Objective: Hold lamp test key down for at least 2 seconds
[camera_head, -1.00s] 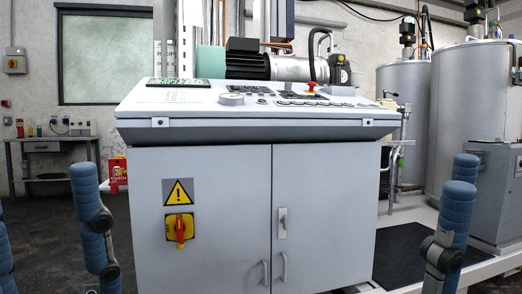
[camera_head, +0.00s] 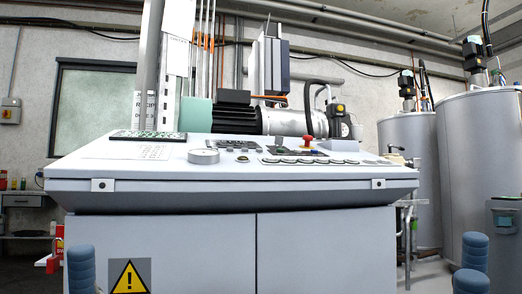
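The grey control console (camera_head: 150,245) stands ahead of me, its sloping top seen at a shallow angle. On the top are a dark green panel (camera_head: 148,135) at the left, a round dial (camera_head: 203,156), a row of small keys or buttons (camera_head: 295,161) and a red knob (camera_head: 307,141). I cannot tell which one is the lamp test key; labels are too small to read. Blue padded links of my arms show at the bottom left and bottom right. Neither of my grippers is in view.
A motor unit (camera_head: 285,122) stands behind the console. Large grey tanks (camera_head: 480,135) rise at the right, with a grey box (camera_head: 505,225) in front of them. A small bench (camera_head: 25,210) is at the left. The space above the console top is clear.

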